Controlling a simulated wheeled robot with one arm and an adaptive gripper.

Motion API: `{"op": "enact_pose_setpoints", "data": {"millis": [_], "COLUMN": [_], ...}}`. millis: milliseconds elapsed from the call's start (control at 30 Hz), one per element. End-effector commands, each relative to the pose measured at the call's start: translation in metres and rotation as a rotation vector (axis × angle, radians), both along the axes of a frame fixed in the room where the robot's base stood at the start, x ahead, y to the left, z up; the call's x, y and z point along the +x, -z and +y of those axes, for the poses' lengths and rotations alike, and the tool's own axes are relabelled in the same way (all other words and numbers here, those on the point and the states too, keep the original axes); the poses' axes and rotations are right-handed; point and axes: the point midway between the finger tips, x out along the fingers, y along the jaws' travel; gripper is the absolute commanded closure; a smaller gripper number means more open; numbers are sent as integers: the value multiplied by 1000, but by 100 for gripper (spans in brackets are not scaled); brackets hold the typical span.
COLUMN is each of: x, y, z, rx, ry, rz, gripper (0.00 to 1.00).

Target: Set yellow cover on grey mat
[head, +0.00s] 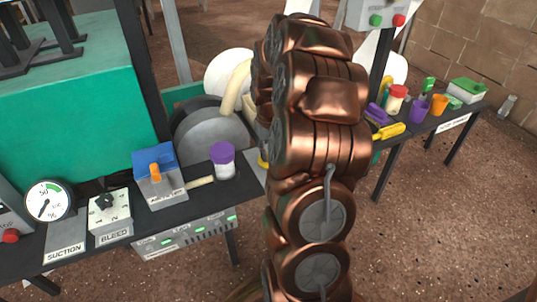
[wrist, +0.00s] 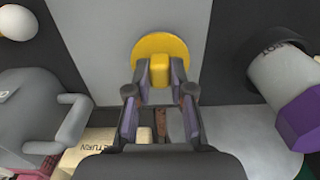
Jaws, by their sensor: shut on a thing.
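The yellow cover (wrist: 177,49) is a round disc with a square knob, at the top middle of the wrist view. My gripper (wrist: 160,77) is shut on its knob, one finger on each side. The grey mat (wrist: 95,45) is a flat light grey sheet, seen under and around the cover; I cannot tell whether the cover touches it. My arm hides the gripper and most of both there.
A white jar with a purple lid (head: 222,160) stands left of the mat and shows at the right in the wrist view (wrist: 296,115). A block marked "RETURN" (wrist: 88,150) lies near the gripper. Cups and a red-lidded jar (head: 396,100) stand on the right bench.

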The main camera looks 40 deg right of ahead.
Motion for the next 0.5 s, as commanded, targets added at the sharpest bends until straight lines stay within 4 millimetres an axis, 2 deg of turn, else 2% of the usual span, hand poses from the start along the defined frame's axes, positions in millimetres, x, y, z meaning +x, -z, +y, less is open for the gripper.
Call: {"op": "enact_pose_setpoints", "data": {"millis": [300,333,500], "x": [0,0,0], "y": [1,1,1], "z": [0,0,0], "rx": [0,0,0], "ry": [0,0,0], "rz": [1,0,0], "gripper": [100,75,58]}}
